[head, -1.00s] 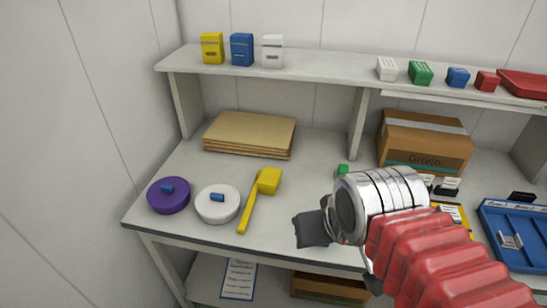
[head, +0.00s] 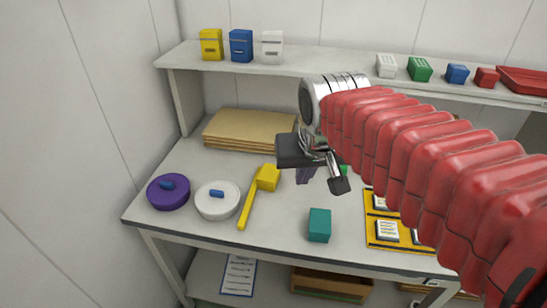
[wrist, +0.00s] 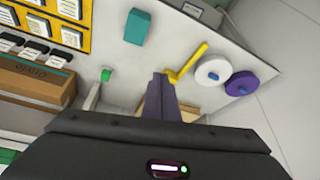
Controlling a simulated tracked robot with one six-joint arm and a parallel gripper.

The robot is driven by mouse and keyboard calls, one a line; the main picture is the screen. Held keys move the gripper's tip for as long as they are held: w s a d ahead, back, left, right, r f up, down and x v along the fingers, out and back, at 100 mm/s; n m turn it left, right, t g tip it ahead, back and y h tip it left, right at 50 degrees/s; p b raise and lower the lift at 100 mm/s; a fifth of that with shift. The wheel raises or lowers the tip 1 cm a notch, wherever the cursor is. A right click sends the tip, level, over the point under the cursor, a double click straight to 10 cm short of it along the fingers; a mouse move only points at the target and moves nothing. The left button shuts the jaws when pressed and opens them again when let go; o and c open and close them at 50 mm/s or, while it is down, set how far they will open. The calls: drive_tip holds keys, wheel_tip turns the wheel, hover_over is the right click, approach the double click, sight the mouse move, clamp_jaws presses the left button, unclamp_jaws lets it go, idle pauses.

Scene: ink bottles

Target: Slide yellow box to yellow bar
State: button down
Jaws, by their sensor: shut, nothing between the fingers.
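A yellow box (head: 268,177) sits on the table at the far end of a thin yellow bar (head: 245,209). The two look to be touching. In the wrist view the yellow bar (wrist: 192,60) shows clearly, while the yellow box (wrist: 173,76) is partly hidden by my fingers. My gripper (head: 303,180) is shut and empty, held right of the yellow box; its dark purple fingers (wrist: 161,76) point toward the box in the wrist view. I cannot tell whether they touch it. Another yellow box (head: 211,45) stands upright on the shelf.
A white round container (head: 217,203) and a purple one (head: 168,195) stand left of the bar. A teal block (head: 319,226) is near the front edge. Flat cardboard (head: 240,131) lies behind the yellow box. A yellow board (head: 378,236) is at right. Bare table lies between bar and teal block.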

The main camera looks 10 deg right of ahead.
drive_tip(key=w+f+m, duration=0.1)
drive_tip(key=w+f, duration=0.1)
drive_tip(key=w, duration=1.5)
drive_tip(key=m+g, duration=0.1)
drive_tip(key=m, duration=0.1)
hover_over(269, 177)
drive_tip(key=w+d, duration=0.3)
drive_tip(key=w, duration=0.4)
wheel_tip(269, 177, down, 8)
drive_tip(key=shift+w+a+f+h, duration=0.15)
drive_tip(key=shift+f+h, duration=0.2)
drive_tip(key=shift+h, duration=0.05)
drive_tip(key=x, duration=0.9)
drive_tip(key=shift+f, duration=0.5)
drive_tip(key=shift+s+a, duration=0.3)
drive_tip(key=shift+s, duration=0.65)
drive_tip(key=shift+s+a, duration=0.25)
drive_tip(key=shift+s, duration=0.7)
